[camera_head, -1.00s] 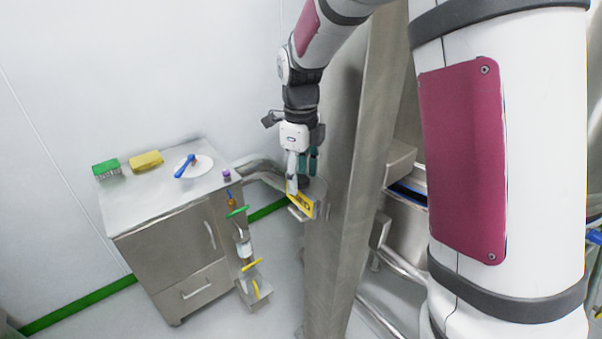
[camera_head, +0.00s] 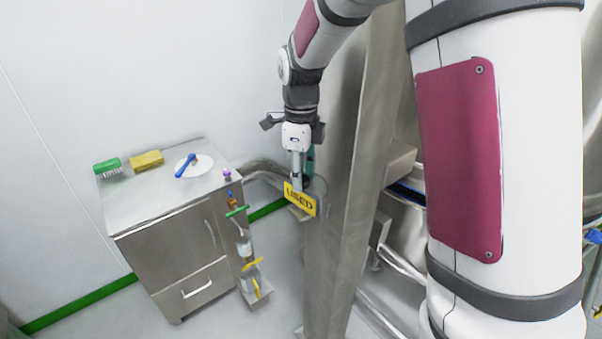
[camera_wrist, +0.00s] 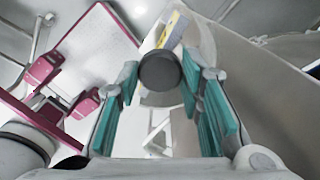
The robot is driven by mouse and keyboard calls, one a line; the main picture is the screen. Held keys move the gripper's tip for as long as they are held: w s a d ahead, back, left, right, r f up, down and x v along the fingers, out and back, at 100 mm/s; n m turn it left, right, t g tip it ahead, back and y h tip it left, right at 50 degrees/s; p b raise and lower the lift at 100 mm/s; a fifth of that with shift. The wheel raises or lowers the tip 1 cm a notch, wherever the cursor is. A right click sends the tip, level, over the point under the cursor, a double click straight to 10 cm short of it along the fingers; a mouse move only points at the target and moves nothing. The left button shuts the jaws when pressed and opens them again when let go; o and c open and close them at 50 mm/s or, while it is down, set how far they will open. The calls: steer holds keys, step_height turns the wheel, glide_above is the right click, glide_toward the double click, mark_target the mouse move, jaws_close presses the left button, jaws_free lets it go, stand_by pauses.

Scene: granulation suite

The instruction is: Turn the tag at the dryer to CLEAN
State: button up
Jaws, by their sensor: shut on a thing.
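The tag (camera_head: 300,199) is a yellow plate reading USED, beside a steel upright in the head view, with its lettered face turned to the camera. In the wrist view a yellow strip of the tag (camera_wrist: 169,30) shows beyond a dark round knob (camera_wrist: 160,72). My gripper (camera_head: 302,173) points down just above the tag. Its teal fingers are on both sides of the knob in the wrist view, and it is shut on the knob. Actual finger contact is hard to see. No CLEAN lettering shows.
The steel upright (camera_head: 350,190) stands close to the right of my gripper. A steel cabinet (camera_head: 160,205) at left carries a green brush (camera_head: 107,166), a yellow sponge (camera_head: 147,160) and a white plate (camera_head: 203,166). A bottle (camera_head: 243,246) hangs at its side. Pipes run behind the tag.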

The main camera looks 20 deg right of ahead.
steer(key=n, duration=0.4)
steer(key=shift+p, duration=0.3)
steer(key=n, duration=0.8)
steer(key=shift+n, duration=0.3)
steer(key=n, duration=0.4)
steer(key=shift+p, duration=0.3)
steer(key=n, duration=0.9)
steer(key=n+p, duration=0.1)
steer(key=n, duration=0.4)
steer(key=shift+n, duration=1.8)
